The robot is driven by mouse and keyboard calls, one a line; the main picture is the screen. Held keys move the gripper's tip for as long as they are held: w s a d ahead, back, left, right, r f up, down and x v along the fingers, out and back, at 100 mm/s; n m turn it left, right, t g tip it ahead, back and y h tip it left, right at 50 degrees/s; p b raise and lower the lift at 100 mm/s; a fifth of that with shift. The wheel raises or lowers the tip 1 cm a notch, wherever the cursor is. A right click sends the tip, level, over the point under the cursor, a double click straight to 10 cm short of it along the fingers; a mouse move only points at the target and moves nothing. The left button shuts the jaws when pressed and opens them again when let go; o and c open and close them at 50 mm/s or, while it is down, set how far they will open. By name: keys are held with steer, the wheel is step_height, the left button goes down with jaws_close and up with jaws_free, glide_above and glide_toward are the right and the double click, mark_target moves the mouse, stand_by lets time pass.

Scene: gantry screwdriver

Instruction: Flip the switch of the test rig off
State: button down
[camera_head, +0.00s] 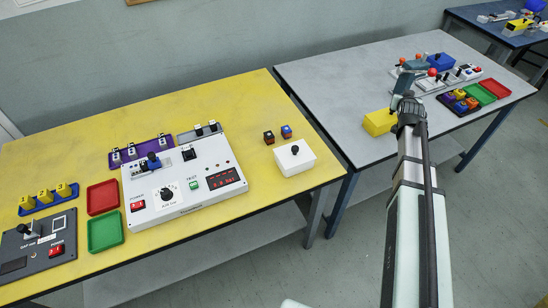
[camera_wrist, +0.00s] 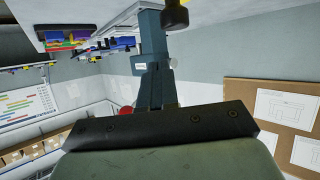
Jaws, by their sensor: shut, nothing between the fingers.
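A white test rig panel (camera_head: 185,182) stands on the yellow table. It has a black dial, a blue-and-black lever, a green TEST button and a lit red display. A red rocker switch (camera_head: 137,206) sits at its left front; its position is too small to read. My gripper (camera_head: 411,66) is raised over the grey table at the right, well away from the panel. It is shut, with nothing visible held.
A dark panel (camera_head: 38,250) with another red switch stands at the far left. A red tray (camera_head: 102,197) and green tray (camera_head: 105,231) lie beside the white panel. A white box (camera_head: 295,159) with a black knob stands right. A yellow block (camera_head: 379,122) lies near my arm.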

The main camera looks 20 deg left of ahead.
steer(key=s+a+r+n+g+y, duration=0.15)
steer(key=s+a, duration=0.25)
steer(key=a, duration=0.9)
steer(key=s+a+n+g+y, duration=0.1)
steer(key=s+a+y, duration=0.15)
steer(key=a, duration=1.05)
steer(key=s+a+r+n+g, duration=0.1)
steer(key=s+a+g, duration=0.1)
steer(key=s+a, duration=0.7)
steer(key=s+a+n+g, duration=0.1)
steer(key=s+a+g, duration=0.1)
steer(key=s+a, duration=0.65)
step_height(320, 180, up, 6)
steer(key=n+g+h, duration=0.1)
steer(key=n+g, duration=0.3)
steer(key=g, duration=0.1)
glide_above(133, 205)
steer(key=s+d, duration=0.2)
steer(key=d, duration=0.2)
steer(key=shift+w+a, duration=0.15)
steer(key=shift+f, duration=0.1)
steer(key=x, duration=1.2)
steer(key=shift+f, duration=0.3)
steer(key=shift+s+f, duration=0.3)
steer(key=shift+f, duration=0.3)
